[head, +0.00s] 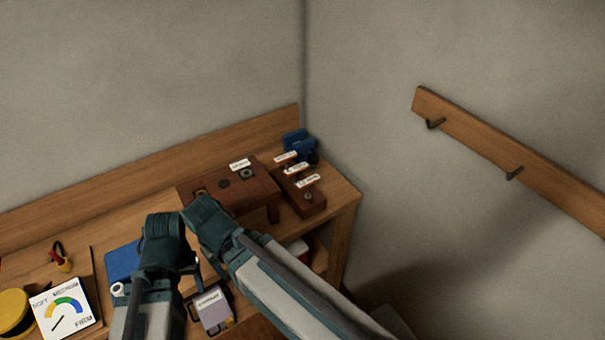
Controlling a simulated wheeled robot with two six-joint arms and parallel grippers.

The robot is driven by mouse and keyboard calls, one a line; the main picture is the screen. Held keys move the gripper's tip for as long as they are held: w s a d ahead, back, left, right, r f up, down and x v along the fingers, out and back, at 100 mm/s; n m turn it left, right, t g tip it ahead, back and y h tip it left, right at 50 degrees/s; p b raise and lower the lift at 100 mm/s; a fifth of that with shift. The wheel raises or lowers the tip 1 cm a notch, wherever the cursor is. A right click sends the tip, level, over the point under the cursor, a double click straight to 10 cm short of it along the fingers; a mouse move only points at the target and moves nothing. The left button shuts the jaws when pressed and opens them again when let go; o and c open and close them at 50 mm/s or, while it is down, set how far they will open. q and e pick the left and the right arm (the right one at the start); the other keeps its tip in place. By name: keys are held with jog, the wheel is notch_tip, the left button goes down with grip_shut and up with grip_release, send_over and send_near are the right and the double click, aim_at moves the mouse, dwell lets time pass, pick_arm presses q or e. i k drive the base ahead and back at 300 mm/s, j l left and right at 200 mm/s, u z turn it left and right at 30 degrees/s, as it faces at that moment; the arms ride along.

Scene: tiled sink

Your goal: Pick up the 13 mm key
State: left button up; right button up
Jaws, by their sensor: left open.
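A small dark-red rack (310,207) stands at the right end of the wooden bench, with several white labels (307,181) too small to read. Small dark round parts show beside the labels. I cannot tell which one is the 13 mm key. My left gripper (191,265) is low over the front of the bench, left of the rack and well apart from it. It is small and partly hidden by my arm, open, and I see nothing held. My right arm crosses the bench front, and its gripper does not show.
A larger red-brown block (232,187) stands left of the rack, and blue items (299,145) stand behind it. A gauge card (67,308), yellow round thing (14,312) and blue mat (124,262) are at left. A hook rail (490,140) hangs on the right wall.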

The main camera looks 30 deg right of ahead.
aim_at(308, 182)
jog(key=z, duration=1.55)
jog(key=k+l, duration=0.15)
jog(key=k, duration=0.3)
